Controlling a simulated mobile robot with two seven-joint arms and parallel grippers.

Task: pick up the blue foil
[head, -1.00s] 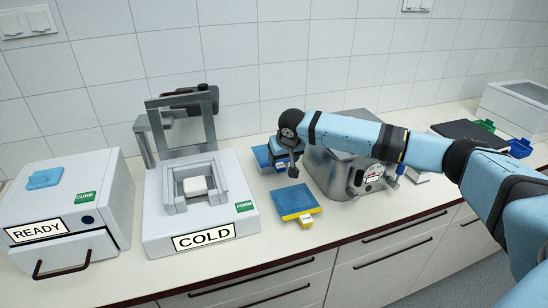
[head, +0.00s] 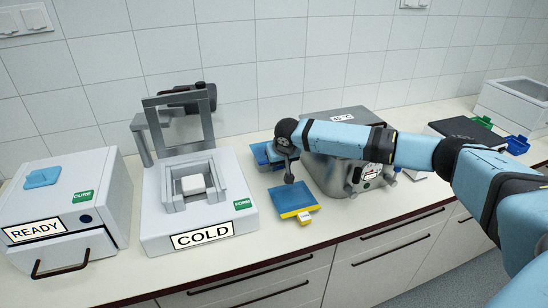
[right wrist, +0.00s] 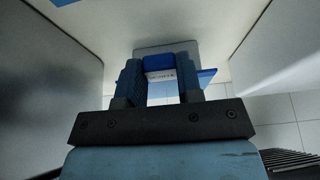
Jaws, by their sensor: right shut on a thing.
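The blue foil (head: 260,154) lies at the back of the counter, left of the metal machine, and is partly hidden by my right arm. My right gripper (right wrist: 159,82) has its two dark blue fingers on either side of a blue tab with a white label (right wrist: 160,74), and is shut on it. In the head view the wrist (head: 287,135) is over the foil, and the fingertips are mostly hidden. My left gripper is not in view.
A blue slab with a yellow edge and tag (head: 292,200) lies just in front. The COLD press (head: 225,220) stands to the left, the READY box (head: 110,205) further left. The metal machine (head: 335,172) is close on the right. Front counter strip is clear.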

